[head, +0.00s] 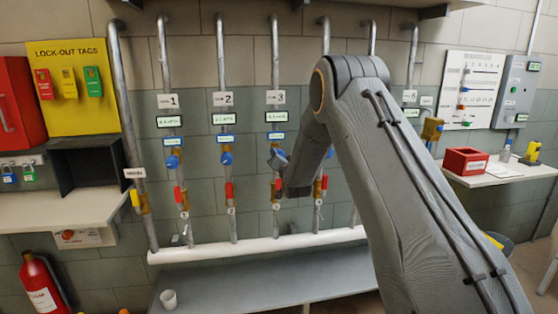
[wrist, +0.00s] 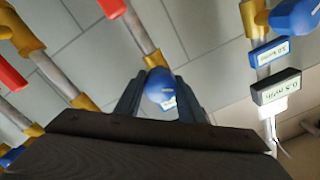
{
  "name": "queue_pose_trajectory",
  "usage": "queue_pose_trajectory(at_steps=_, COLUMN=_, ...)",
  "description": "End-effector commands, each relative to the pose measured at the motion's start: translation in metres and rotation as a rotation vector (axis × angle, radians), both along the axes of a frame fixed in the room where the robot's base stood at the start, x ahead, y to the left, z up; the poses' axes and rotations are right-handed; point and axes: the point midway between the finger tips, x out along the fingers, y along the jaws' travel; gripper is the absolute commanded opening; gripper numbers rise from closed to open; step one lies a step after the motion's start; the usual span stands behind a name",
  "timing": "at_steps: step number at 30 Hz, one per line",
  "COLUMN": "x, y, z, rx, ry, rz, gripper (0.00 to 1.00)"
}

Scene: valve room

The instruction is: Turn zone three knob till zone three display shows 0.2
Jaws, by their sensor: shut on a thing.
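The zone three pipe stands under the number 3 plate (head: 276,97) in the head view. Its display (head: 276,117) is just below the plate, with a reading too small to make out. A blue tag (head: 276,135) sits under the display. My gripper (head: 277,158) is at the height of the blue knobs on this pipe, and it hides the knob there. In the wrist view, my gripper (wrist: 160,98) is shut on a blue knob (wrist: 160,86), with a dark finger on each side. The zone three display is hidden in the wrist view.
Blue knobs of zone one (head: 172,161) and zone two (head: 225,158) are to the left. A neighbouring display (wrist: 276,86) shows upside down in the wrist view.

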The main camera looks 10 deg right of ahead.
Motion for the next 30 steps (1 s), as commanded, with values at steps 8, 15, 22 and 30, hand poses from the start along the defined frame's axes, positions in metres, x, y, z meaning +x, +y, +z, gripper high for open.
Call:
queue_pose_trajectory(at_steps=8, x=-0.0003, y=0.0015, z=-0.0011, rx=0.086, ry=0.001, rz=0.002, gripper=0.13)
queue_pose_trajectory(at_steps=15, x=-0.0004, y=0.0015, z=-0.0009, rx=0.102, ry=0.001, rz=0.002, gripper=0.13)
queue_pose_trajectory(at_steps=22, x=-0.0004, y=0.0015, z=-0.0007, rx=0.102, ry=0.001, rz=0.002, gripper=0.13)
queue_pose_trajectory(at_steps=30, x=-0.0002, y=-0.0002, z=-0.0004, rx=0.102, ry=0.001, rz=0.0, gripper=0.53)
